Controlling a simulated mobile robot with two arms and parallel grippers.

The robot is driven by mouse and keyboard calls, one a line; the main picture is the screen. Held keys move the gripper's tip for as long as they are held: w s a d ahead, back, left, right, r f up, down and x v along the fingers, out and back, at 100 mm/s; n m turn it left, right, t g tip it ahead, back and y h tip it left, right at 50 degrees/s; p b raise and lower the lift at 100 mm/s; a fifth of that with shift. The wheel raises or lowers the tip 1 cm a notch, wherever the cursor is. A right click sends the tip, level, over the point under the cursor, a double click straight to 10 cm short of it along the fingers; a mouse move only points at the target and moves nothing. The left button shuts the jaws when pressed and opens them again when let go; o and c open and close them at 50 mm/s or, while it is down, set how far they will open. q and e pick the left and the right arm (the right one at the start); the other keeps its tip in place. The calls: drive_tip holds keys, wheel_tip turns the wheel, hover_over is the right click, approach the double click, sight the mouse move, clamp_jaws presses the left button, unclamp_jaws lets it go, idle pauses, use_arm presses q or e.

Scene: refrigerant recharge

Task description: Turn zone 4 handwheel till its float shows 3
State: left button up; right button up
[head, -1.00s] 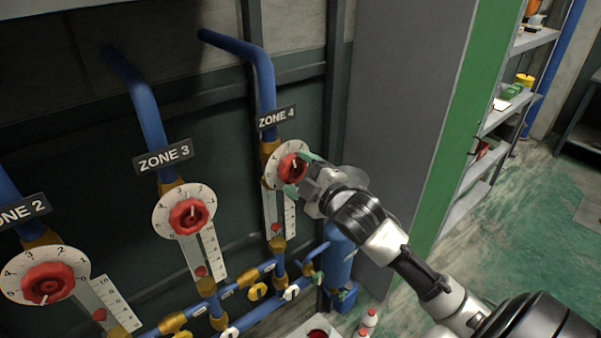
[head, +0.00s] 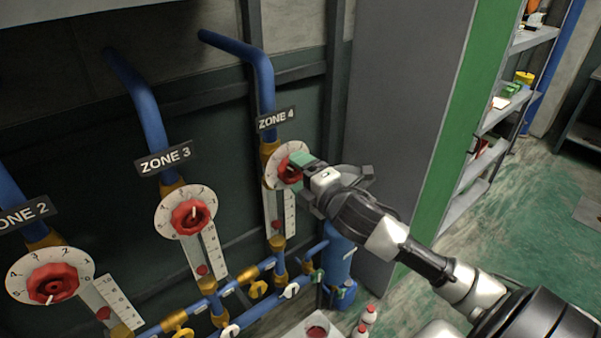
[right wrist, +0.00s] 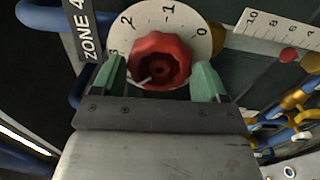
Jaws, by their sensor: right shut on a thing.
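The red zone 4 handwheel (head: 287,173) sits on a white numbered dial (head: 286,149) under the ZONE 4 sign (head: 276,118). My right gripper (head: 300,176) is shut on this wheel and hides part of it. In the right wrist view, its green fingers (right wrist: 160,68) are on opposite sides of the red wheel (right wrist: 158,58). The wheel's white mark points to the lower left there. The zone 4 scale (head: 278,207) hangs below the dial, with a red float (head: 277,225) low on it. Its exact reading is too small to tell. My left gripper is out of view.
The zone 3 handwheel (head: 192,216) and zone 2 handwheel (head: 50,284) are to the left. Blue pipes with yellow valve handles (head: 258,289) run below. A grey panel (head: 395,110) stands close on the right. White bottles with red caps (head: 369,315) stand below.

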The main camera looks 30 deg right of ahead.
drive_tip(key=o, duration=0.6)
drive_tip(key=shift+f+n, duration=0.1)
drive_tip(key=shift+n, duration=0.3)
drive_tip(key=o, duration=0.3)
drive_tip(key=shift+s, duration=0.1)
drive_tip(key=s, duration=0.7)
drive_tip(key=shift+d, duration=0.2)
